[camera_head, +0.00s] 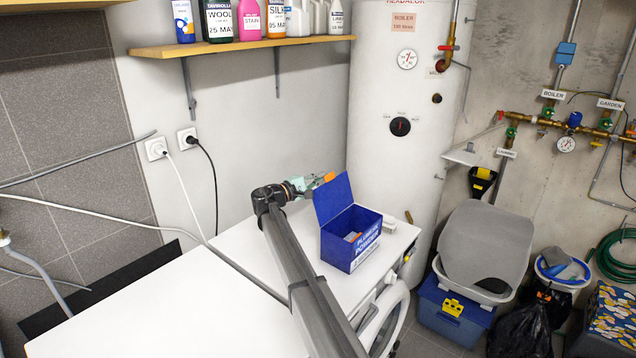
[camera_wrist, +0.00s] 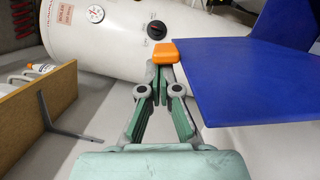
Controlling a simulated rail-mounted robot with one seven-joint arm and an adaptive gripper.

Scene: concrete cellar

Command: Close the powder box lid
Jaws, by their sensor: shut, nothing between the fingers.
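The blue powder box (camera_head: 340,251) stands on the white machine top with its lid (camera_head: 332,199) open, raised and tilted back at the left. Something grey and orange shows inside; the rest of the inside is hidden. My gripper (camera_head: 325,179) is shut and empty at the upper edge of the lid, on its back left side. In the wrist view my gripper (camera_wrist: 165,60) has an orange piece at its tips, just left of a large blue panel (camera_wrist: 250,82), which looks like the lid. I cannot tell whether they touch.
A white boiler (camera_head: 375,120) stands behind the box. A wall shelf (camera_head: 240,46) with bottles is above left. A small light block (camera_head: 389,225) lies right of the box. The white surface (camera_head: 190,310) at the front left is clear.

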